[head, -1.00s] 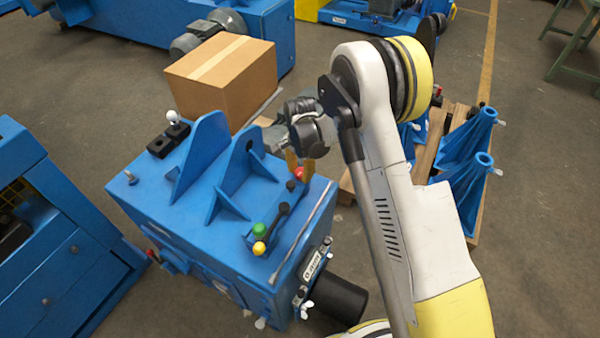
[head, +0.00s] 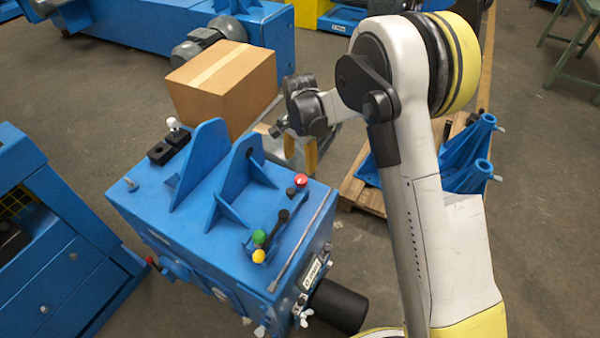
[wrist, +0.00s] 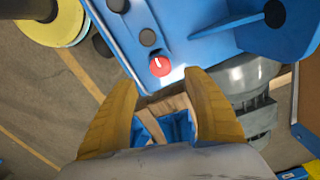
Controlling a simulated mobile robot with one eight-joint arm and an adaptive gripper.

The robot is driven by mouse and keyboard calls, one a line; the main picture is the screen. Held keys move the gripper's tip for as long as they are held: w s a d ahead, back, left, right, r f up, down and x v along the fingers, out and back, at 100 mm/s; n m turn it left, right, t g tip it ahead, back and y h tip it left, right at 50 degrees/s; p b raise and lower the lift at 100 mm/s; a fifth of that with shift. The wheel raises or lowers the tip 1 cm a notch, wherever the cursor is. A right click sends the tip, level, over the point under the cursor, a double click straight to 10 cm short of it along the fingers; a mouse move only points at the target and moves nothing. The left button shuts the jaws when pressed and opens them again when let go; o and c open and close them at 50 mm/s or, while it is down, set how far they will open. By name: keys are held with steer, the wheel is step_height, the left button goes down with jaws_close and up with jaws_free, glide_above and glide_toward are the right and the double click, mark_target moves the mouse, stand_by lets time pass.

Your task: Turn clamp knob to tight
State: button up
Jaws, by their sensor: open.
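A red knob (head: 300,180) with a white pointer line sits on top of the blue machine (head: 150,205), near its far right corner. It also shows in the wrist view (wrist: 160,66), just beyond and between my fingertips. No tight mark is readable, and I cannot tell for certain that this is the clamp knob. My gripper (wrist: 162,84) is open and empty, with its yellow fingers spread apart. In the head view my gripper (head: 304,160) is beyond the machine's far right edge, close to the red knob and apart from it.
A cardboard box (head: 225,85) stands behind. Blue stands (head: 465,160) on a pallet are at the right.

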steer(key=shift+r, duration=1.45)
steer(key=s+d+r+n+t, duration=0.2)
steer(key=s+d+r, duration=0.25)
steer(key=r, duration=0.35)
steer(key=s+d+r+n+t, duration=0.1)
steer(key=s+d+r+n, duration=0.15)
steer(key=s+r, duration=0.5)
steer(key=s+d+r+n+t, duration=0.1)
steer(key=s+d+n+t, duration=0.1)
steer(key=s, duration=0.5)
steer(key=s+d+r+n+t, duration=0.2)
steer(key=s+d+n, duration=0.1)
steer(key=s, duration=0.5)
steer(key=shift+s+d, duration=0.15)
steer(key=shift+d, duration=0.45)
steer(key=shift+r+n, duration=0.1)
steer(key=shift+n, duration=0.15)
